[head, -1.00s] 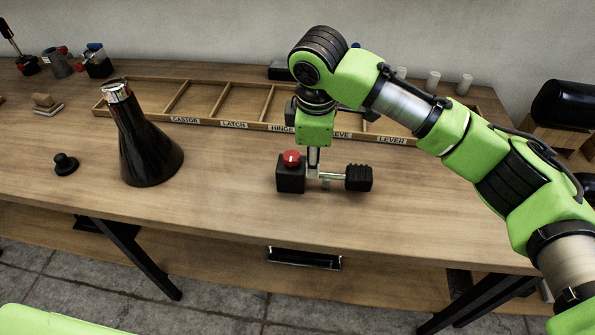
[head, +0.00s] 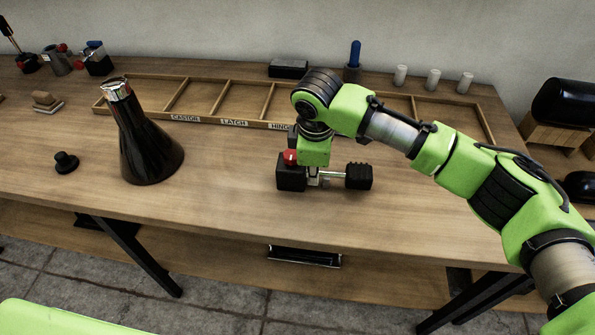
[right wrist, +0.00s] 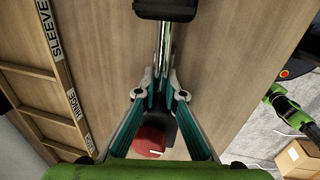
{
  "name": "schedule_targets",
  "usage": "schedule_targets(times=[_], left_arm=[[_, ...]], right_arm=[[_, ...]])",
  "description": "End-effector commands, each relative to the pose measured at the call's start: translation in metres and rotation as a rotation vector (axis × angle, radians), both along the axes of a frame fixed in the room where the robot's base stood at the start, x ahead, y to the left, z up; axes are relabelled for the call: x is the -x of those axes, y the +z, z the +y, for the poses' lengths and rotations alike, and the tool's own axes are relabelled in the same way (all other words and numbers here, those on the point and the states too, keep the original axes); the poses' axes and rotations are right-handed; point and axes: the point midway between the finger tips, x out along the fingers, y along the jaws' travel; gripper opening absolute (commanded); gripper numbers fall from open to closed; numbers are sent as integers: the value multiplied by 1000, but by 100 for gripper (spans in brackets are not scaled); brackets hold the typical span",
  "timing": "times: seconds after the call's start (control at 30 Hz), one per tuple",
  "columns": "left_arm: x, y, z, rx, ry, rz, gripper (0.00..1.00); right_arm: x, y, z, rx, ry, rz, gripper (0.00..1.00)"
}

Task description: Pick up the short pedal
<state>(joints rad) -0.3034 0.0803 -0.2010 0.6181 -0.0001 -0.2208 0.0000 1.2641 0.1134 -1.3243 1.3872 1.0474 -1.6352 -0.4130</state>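The short pedal, a black ribbed pad (head: 358,177) on a short metal rod, lies on the wooden workbench (head: 225,215). Its rod runs left toward a black block (head: 290,178) with a red knob; I cannot tell if they are joined. My right gripper (head: 314,181) points down at the rod between pad and block. In the right wrist view its fingertips (right wrist: 159,92) lie close on both sides of the rod, with the pad (right wrist: 165,8) beyond them. Whether they press on the rod is unclear. My left gripper is not in view.
A glossy black cone with a silver top (head: 150,150) stands to the left, near a small black knob (head: 66,162). A labelled wooden divider tray (head: 215,120) lies behind the gripper. White cylinders (head: 433,79) stand at the back right. The bench front is clear.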

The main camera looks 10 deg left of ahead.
Motion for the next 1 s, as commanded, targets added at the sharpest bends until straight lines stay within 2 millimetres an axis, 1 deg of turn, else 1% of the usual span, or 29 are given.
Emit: schedule_targets(times=[0.37, 0.47, 0.57, 0.7, 0.73, 0.87, 1.0], left_arm=[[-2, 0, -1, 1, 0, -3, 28], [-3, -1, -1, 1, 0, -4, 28], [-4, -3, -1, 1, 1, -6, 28], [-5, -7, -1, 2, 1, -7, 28], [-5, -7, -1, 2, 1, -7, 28], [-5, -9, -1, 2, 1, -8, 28], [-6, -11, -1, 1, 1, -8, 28]], right_arm=[[0, 2, 1, -2, 0, -2, 0], [0, 5, 1, -3, 1, -2, 0], [-1, 12, 1, -4, 1, -3, 0], [-1, 32, 2, -4, 1, -6, 0], [2, 37, 2, -5, 3, -5, 0], [24, 62, 0, -5, 5, -5, 0], [51, 94, -3, -4, 5, -7, 0]])
